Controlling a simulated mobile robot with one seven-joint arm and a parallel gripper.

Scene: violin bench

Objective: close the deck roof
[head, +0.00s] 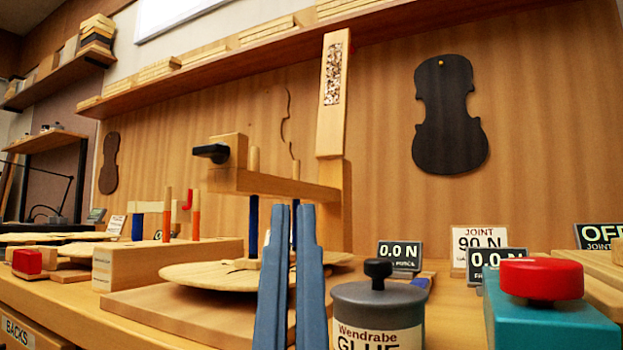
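No part is plainly recognisable as a deck roof. In the head view a wooden clamp frame (275,184) with a black knob (211,153) reaches out from a tall wooden post (331,120). Under it a pale rounded plate (205,276) lies on a wooden base board (150,315). My gripper (293,207) rises from the bottom in front of the board, with two blue fingers pointing up. A narrow gap shows between the fingers, and I see nothing held. The fingers hide part of the plate and the clamp's lower posts.
A grey glue pot (378,308) stands close right of my gripper. A teal box (545,325) with a red button (541,278) is at the front right. Display signs (400,255) stand behind them. A wooden block (165,264) is at left. A dark violin shape (450,115) hangs on the wall.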

